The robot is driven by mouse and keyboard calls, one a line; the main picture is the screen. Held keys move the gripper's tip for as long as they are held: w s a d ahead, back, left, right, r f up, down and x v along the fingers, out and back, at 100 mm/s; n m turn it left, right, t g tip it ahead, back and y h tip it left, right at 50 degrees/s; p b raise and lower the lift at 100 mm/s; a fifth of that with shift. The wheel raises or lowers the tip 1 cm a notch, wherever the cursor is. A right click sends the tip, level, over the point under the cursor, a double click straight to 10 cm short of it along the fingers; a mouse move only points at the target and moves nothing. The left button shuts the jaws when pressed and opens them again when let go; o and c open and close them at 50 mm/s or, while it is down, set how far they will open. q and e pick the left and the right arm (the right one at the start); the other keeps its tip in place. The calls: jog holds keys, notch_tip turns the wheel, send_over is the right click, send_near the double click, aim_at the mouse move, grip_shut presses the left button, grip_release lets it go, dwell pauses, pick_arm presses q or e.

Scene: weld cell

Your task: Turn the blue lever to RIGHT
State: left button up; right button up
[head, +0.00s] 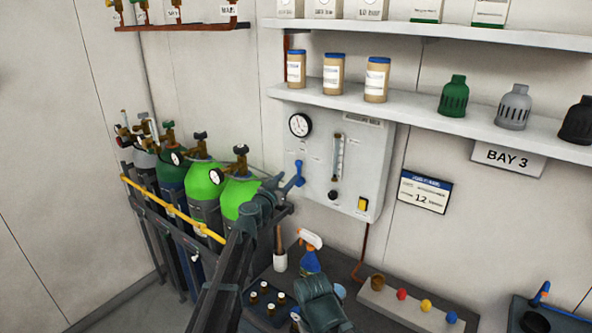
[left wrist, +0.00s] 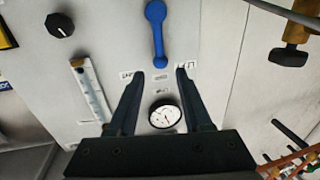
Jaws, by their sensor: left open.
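The blue lever (head: 299,172) is on the lower left of the grey wall panel (head: 352,150). In the left wrist view, which is turned over, the blue lever (left wrist: 156,32) points toward the gauge (left wrist: 164,115), at a small middle label between two side labels; the lettering is hard to read. My left gripper (head: 287,186) is open in front of the panel at the lever. In the wrist view its fingertips (left wrist: 160,73) are apart on either side of the lever's end, not closed on it; I cannot tell the depth gap. My right gripper's fingers are not visible.
Green gas cylinders (head: 201,180) stand in a rack with a yellow rail at left. A spray bottle (head: 310,252) and a tray of small bottles (head: 270,304) are on the bench below. A shelf (head: 420,112) juts out above the panel.

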aim_at(298, 167)
pick_arm(q)
jog(key=x, duration=0.7)
jog(key=shift+w+d, duration=0.15)
jog(key=shift+w, duration=0.15)
grip_shut()
dwell(0.9)
